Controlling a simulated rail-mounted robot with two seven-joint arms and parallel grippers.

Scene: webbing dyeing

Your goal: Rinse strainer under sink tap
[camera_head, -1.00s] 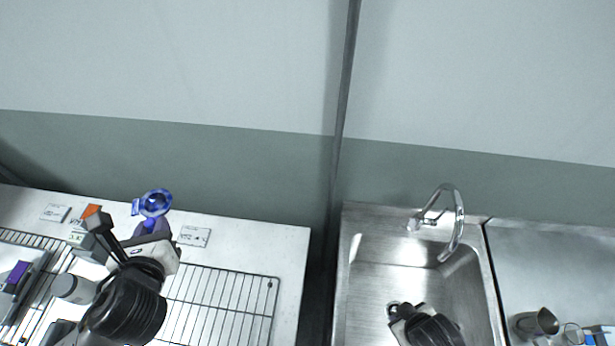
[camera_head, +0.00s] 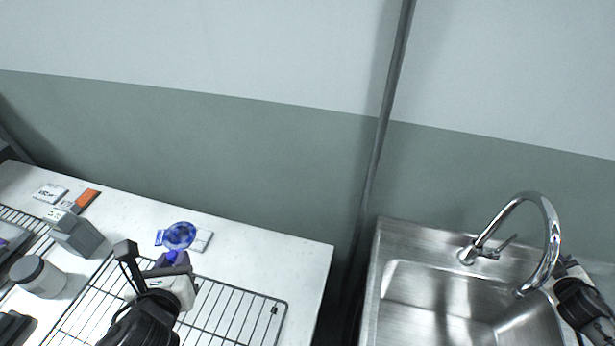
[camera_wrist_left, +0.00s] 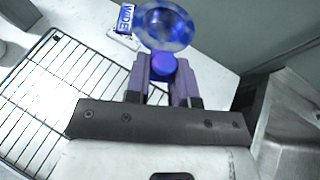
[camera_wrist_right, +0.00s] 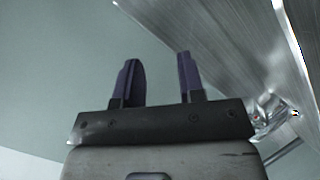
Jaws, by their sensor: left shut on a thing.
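A blue strainer (camera_head: 180,236) with a round bowl is held above the white counter, left of the sink. My left gripper (camera_head: 172,260) is shut on its blue handle; the handle (camera_wrist_left: 163,66) sits between the purple fingers in the left wrist view. The strainer bowl (camera_wrist_left: 165,24) is beyond the fingertips. The sink tap (camera_head: 545,225) is a chrome gooseneck at the back of the steel sink (camera_head: 420,297). My right gripper (camera_wrist_right: 157,78) is open and empty in the right wrist view. In the head view it is beside the tap spout, partly hidden.
A wire rack (camera_head: 235,308) lies on the white counter (camera_head: 285,252). A gap separates the counter from the sink. The tap lever (camera_head: 503,246) is beside the spout.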

